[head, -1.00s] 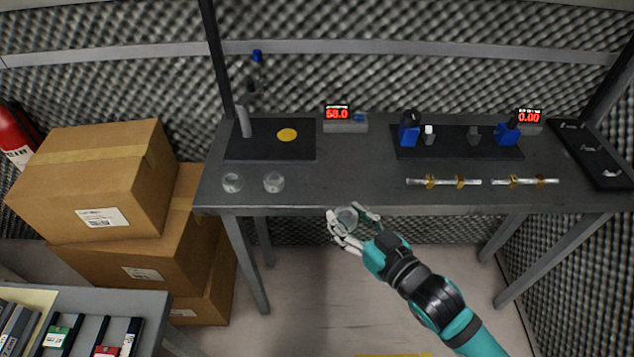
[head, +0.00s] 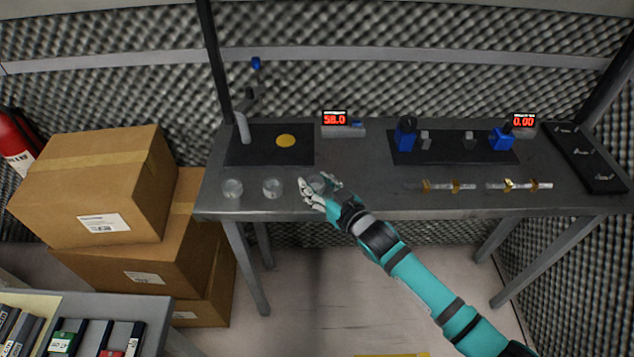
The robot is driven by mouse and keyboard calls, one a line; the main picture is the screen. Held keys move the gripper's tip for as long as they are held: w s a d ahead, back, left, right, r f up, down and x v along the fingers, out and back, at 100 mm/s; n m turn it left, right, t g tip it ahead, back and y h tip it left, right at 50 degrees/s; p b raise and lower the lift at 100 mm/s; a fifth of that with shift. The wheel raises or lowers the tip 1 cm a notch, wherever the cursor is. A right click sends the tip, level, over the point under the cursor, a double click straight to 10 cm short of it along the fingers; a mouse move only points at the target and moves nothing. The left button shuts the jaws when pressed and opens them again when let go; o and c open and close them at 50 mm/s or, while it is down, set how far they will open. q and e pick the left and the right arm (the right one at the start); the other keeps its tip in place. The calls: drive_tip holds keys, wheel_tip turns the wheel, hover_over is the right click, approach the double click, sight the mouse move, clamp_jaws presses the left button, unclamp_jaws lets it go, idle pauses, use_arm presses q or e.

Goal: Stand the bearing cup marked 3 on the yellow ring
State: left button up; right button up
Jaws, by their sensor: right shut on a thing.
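The yellow ring (head: 286,141) shows as a flat yellow disc on a dark plate (head: 245,154) at the left back of the bench. My right gripper (head: 319,185) is at the bench's front edge, shut on a clear cup (head: 317,181), which its fingers partly hide. It is in front of the ring and a little to its right. Two more clear cups, a left one (head: 232,188) and a middle one (head: 272,187), stand on the bench left of the gripper. No number can be read on any cup. My left gripper is not in view.
A grey post (head: 243,127) rises from the dark plate left of the ring. A display reading 58.0 (head: 335,119) stands right of it. A blue-blocked fixture (head: 453,146) and brass-fitted rods (head: 440,186) occupy the right side. Cardboard boxes (head: 95,190) stand left of the bench.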

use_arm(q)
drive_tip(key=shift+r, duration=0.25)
use_arm(e)
drive_tip(key=shift+f, duration=0.1)
drive_tip(key=shift+f, duration=0.15)
drive_tip(key=o, duration=1.3)
drive_tip(key=shift+c, duration=0.2)
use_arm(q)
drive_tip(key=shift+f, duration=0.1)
